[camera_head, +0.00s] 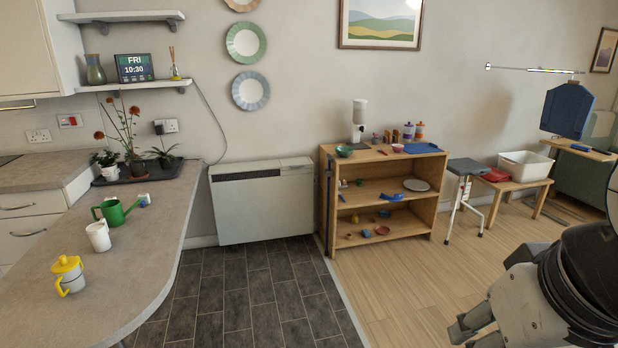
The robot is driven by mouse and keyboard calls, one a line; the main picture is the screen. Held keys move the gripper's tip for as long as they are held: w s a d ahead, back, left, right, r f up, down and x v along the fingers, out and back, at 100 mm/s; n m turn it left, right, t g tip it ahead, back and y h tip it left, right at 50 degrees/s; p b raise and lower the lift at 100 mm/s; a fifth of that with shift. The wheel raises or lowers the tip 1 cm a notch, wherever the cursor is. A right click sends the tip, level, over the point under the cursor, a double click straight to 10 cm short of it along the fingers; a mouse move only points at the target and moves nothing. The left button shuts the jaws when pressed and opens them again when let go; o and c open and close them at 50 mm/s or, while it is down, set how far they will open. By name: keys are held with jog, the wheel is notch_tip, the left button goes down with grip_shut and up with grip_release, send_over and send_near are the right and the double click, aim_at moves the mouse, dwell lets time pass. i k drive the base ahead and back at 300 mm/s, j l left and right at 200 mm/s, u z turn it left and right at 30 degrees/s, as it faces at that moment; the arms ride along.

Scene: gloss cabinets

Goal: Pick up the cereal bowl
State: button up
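A small green bowl (345,151) sits on the top of the wooden shelf unit (330,200), at its left end, just in front of a white dispenser (359,118). A small red bowl-like dish (382,230) sits on the bottom shelf. I cannot tell for certain which is the cereal bowl; the green one stands beside the dispenser. My gripper (474,330) is at the lower right, partly cut off by the frame edge, well apart from the shelf unit and in front of it. Nothing shows between its fingers, but their opening is unclear.
A heater (262,205) stands by the wall. A stool (467,168) stands right of the shelf. The floor (400,290) before the shelf is clear.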

aim_at(342, 152)
jog(key=i, duration=2)
jog(key=i+j+z, duration=0.1)
jog(key=i, duration=0.9)
jog(key=i+j, duration=0.1)
jog(key=i, duration=0.9)
